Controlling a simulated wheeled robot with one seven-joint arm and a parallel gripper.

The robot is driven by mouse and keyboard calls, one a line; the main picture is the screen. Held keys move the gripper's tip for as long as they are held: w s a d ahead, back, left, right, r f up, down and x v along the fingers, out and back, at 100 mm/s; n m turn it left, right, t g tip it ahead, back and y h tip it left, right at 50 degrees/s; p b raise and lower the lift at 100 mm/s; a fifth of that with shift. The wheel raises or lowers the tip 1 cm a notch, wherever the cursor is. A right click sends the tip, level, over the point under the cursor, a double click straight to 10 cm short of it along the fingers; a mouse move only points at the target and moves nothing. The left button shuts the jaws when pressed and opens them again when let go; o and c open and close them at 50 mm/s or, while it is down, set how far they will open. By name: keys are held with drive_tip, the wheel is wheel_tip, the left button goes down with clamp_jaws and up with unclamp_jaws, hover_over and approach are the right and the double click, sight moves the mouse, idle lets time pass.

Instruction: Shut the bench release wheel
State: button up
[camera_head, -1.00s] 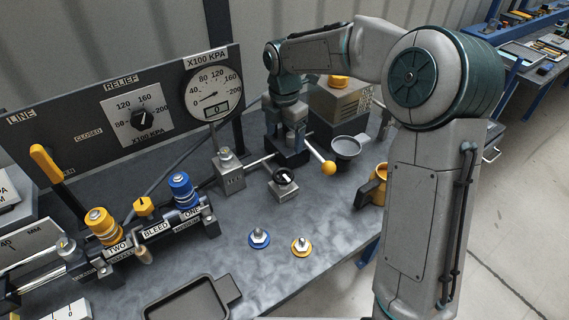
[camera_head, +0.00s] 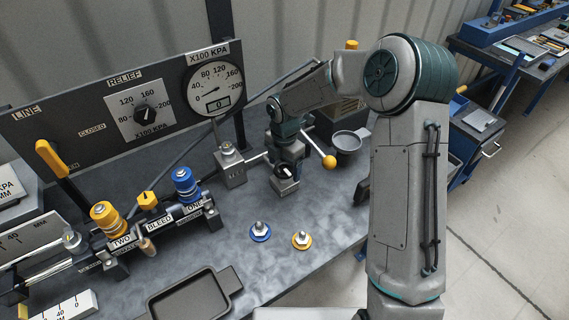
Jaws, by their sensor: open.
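A small grey block (camera_head: 284,187) with a black knob (camera_head: 283,171) bearing a white mark stands on the bench; it is the likeliest release wheel, though no label is readable. My gripper (camera_head: 286,160) points down at the knob, directly above or around it; contact cannot be told. Its jaws are open, and the fingers partly hide the knob and the pump body behind. Another grey block (camera_head: 230,168) with a small round top stands to the left. The round gauge (camera_head: 213,84) on the panel reads near 0.
The yellow-ball lever (camera_head: 329,162) sticks out just right of my gripper. A grey funnel cup (camera_head: 347,141) stands beyond it. The coupler manifold (camera_head: 160,216) is at left; the bench middle is fairly clear.

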drive_tip(key=c, duration=1)
